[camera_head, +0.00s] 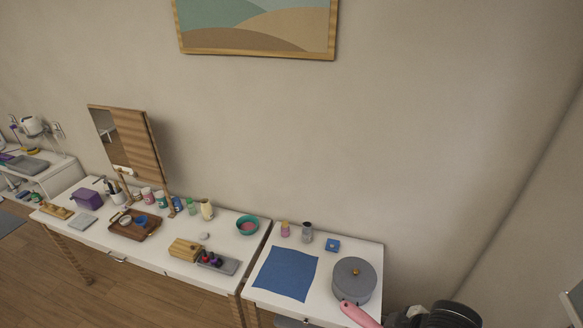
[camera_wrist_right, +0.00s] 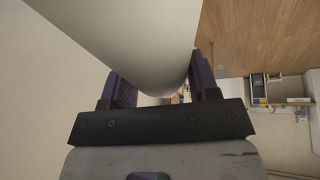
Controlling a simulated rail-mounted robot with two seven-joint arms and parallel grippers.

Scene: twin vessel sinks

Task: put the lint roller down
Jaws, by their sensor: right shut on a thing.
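The lint roller shows as a pink handle (camera_head: 358,314) at the bottom of the head view, just in front of the grey round lidded box. In the right wrist view its pale, smooth body (camera_wrist_right: 135,35) fills the space between the fingers. My right gripper (camera_wrist_right: 155,68) is shut on it. In the head view only a dark part of my right arm shows at the bottom right, and the fingers are hard to make out. I cannot tell how high the roller is above the table. My left gripper is not in view.
The left table (camera_head: 178,269) holds a mirror (camera_head: 150,150), a wooden tray (camera_head: 124,229) and a teal bowl (camera_head: 247,225).

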